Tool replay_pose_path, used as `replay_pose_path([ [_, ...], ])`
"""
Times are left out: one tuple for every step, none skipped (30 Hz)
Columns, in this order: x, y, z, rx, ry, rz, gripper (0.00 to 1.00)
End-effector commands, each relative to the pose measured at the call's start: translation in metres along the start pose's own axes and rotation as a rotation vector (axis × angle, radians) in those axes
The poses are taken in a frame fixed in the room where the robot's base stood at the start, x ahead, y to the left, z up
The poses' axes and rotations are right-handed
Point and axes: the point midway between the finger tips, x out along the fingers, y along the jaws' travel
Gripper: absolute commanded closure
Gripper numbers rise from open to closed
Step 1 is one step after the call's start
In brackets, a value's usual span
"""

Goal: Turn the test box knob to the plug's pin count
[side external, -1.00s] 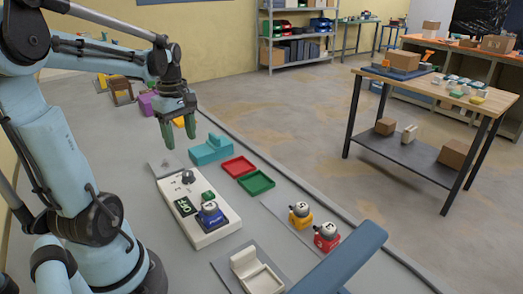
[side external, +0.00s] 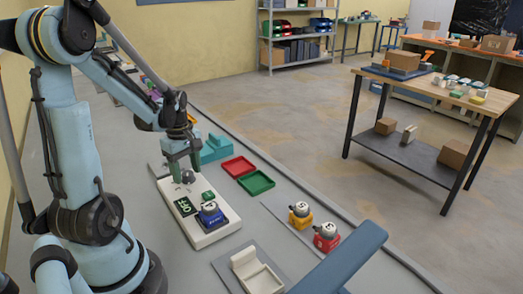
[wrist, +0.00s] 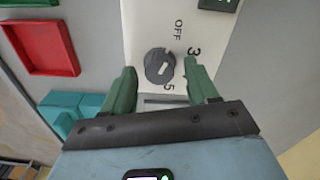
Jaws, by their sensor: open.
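The white test box (side external: 207,234) lies on the grey bench, with a green display reading OFF (side external: 185,207) and a blue plug (side external: 211,215) seated on it. The dark round knob (wrist: 159,66) shows in the wrist view, with OFF, 3 and 5 marked around it; the white mark on it looks tilted, and I cannot tell which label it points to. My gripper (wrist: 162,88) is open, its green fingers on either side of the knob with gaps. In the side view my gripper (side external: 182,165) is low over the knob end of the box.
A red tray (side external: 238,167) and a green tray (side external: 256,183) lie beside the box, with a teal block (side external: 215,148) behind. Yellow (side external: 300,216) and red (side external: 326,237) plugs stand to the right. A cream open holder (side external: 256,272) is in front.

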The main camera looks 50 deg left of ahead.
Motion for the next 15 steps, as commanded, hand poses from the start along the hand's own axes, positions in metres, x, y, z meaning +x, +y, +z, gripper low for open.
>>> replay_pose_path([
  [0.0005, 0.0, 0.0, 0.0, 0.0, 0.0, 0.42],
  [0.0005, 0.0, 0.0, 0.0, 0.0, 0.0, 0.42],
  [0.0005, 0.0, 0.0, 0.0, 0.0, 0.0, 0.42],
  [0.0005, 0.0, 0.0, 0.0, 0.0, 0.0, 0.42],
  [0.0004, 0.0, 0.0, 0.0, 0.0, 0.0, 0.42],
  [0.0004, 0.0, 0.0, 0.0, 0.0, 0.0, 0.42],
  [0.0004, 0.0, 0.0, 0.0, 0.0, 0.0, 0.42],
  [0.0004, 0.0, 0.0, 0.0, 0.0, 0.0, 0.46],
  [0.0003, 0.0, 0.0, 0.0, 0.0, 0.0, 0.52],
  [0.0003, 0.0, 0.0, 0.0, 0.0, 0.0, 0.57],
  [0.0003, 0.0, 0.0, 0.0, 0.0, 0.0, 0.61],
  [0.0003, 0.0, 0.0, 0.0, 0.0, 0.0, 0.68],
  [0.0003, 0.0, 0.0, 0.0, 0.0, 0.0, 0.72],
  [0.0003, 0.0, 0.0, 0.0, 0.0, 0.0, 0.77],
  [0.0003, 0.0, 0.0, 0.0, 0.0, 0.0, 0.83],
])
